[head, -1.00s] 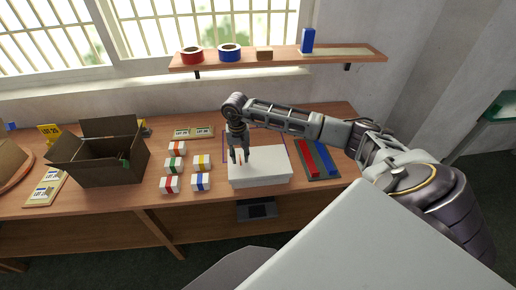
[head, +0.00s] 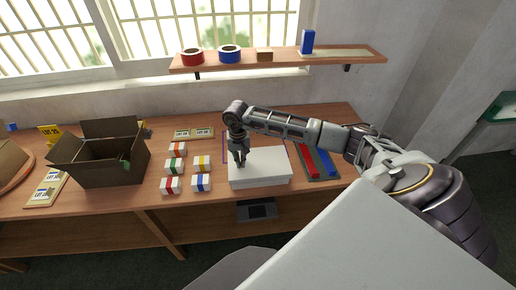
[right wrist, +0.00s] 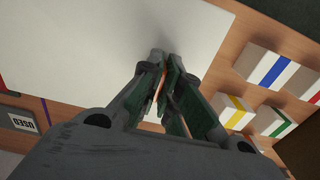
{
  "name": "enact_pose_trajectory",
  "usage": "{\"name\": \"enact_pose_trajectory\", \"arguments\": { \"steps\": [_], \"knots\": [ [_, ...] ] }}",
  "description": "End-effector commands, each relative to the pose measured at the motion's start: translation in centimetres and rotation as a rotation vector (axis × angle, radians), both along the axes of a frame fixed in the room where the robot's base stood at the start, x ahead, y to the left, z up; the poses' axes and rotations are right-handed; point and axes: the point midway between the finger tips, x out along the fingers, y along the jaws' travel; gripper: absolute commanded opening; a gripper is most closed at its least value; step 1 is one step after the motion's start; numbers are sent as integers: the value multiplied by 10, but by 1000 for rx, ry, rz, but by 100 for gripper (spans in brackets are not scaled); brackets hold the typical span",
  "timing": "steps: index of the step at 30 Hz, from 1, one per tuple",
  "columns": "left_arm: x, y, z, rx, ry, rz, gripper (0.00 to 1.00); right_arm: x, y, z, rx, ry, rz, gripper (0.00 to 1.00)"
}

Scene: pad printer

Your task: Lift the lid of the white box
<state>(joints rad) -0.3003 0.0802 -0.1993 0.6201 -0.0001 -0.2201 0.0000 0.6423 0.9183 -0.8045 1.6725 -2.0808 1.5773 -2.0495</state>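The white box (head: 268,172) stands on the workbench with its flat white lid (head: 266,158) on. The lid also fills the upper left of the right wrist view (right wrist: 90,45). My right gripper (head: 241,164) points down at the left part of the lid. Its fingers (right wrist: 166,62) are nearly together around a thin orange strip (right wrist: 163,72), which looks like a pull tab on the lid; the fingers hide most of it. My left gripper is out of view.
Several small banded boxes (head: 201,163) stand left of the white box. An open cardboard box (head: 85,168) is farther left. A dark mat with red and blue bars (head: 307,158) lies to the right. A shelf (head: 280,61) runs above the bench.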

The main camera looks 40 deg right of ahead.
Motion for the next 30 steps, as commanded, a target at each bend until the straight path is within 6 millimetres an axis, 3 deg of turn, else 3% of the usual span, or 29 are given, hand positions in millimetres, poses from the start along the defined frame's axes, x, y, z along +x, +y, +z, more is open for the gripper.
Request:
{"name": "enact_pose_trajectory", "arguments": {
  "steps": [17, 30],
  "knots": [
    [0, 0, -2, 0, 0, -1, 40, 1, 0, 7, 0, -2, 0, 0],
    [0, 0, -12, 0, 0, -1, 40, 1, 0, 62, -1, -3, 0, 0]
  ]
}}
